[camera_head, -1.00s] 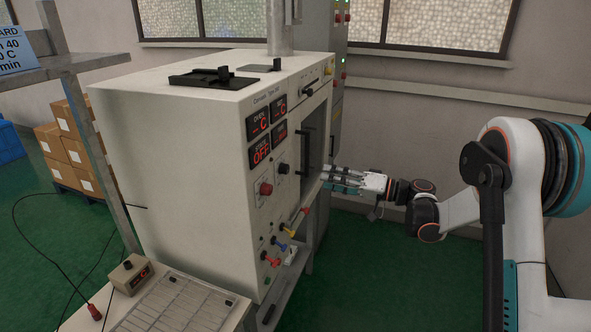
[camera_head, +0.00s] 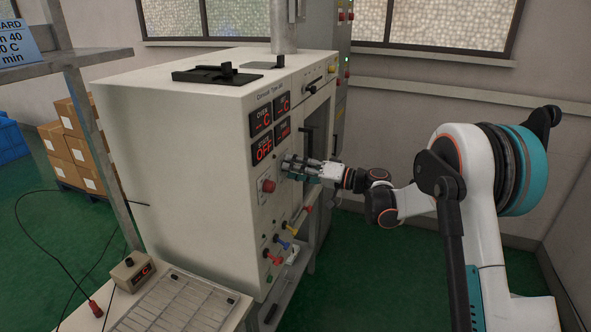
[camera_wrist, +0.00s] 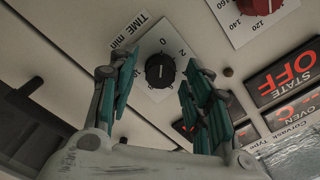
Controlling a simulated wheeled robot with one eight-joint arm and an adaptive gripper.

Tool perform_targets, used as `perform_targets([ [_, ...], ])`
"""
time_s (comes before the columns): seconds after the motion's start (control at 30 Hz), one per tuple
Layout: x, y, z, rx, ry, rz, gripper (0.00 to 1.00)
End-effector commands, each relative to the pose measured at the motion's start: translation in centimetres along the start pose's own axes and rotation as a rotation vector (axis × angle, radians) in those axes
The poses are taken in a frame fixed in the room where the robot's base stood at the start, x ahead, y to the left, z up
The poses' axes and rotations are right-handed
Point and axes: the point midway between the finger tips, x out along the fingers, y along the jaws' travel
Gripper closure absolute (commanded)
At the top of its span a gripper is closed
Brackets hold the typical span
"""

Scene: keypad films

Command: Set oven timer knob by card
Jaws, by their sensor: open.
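The black timer knob (camera_wrist: 160,70) sits on a white dial plate labelled "TIME min" in the wrist view, with 0 and 2 readable. My gripper (camera_wrist: 161,76) is open, its teal-padded fingers on either side of the knob with gaps visible. In the head view my gripper (camera_head: 291,168) is at the oven (camera_head: 185,140) front and covers the knob. The oven's state display (camera_head: 262,150) reads OFF. The card (camera_head: 15,46) stands on the shelf at top left; its text is cut off, with "40", "0 C" and "min" showing.
A red knob (camera_head: 268,186) is left of my gripper; a red dial (camera_wrist: 262,4) shows in the wrist view. Coloured levers (camera_head: 284,244) stick out below. The oven door handle (camera_head: 336,145) is to the right. A control box (camera_head: 132,272) stands on the front bench.

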Motion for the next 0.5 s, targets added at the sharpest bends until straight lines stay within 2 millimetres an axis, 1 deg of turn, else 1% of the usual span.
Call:
perform_targets([
  [0.1, -0.02, 0.0, -0.01, 0.0, 0.0, 0.0, 0.55],
  [0.13, -0.02, 0.0, 0.0, 0.0, 0.0, 0.0, 0.59],
  [0.17, -0.03, 0.0, 0.0, 0.0, 0.0, 0.0, 0.66],
  [0.2, -0.03, 0.01, 0.0, 0.0, 0.0, 0.0, 0.75],
  [0.27, -0.04, 0.01, 0.0, 0.0, 0.0, 0.0, 0.89],
  [0.3, -0.04, 0.01, 0.0, 0.0, 0.0, 0.0, 0.98],
  [0.5, -0.05, 0.02, 0.0, 0.003, 0.0, 0.0, 0.99],
])
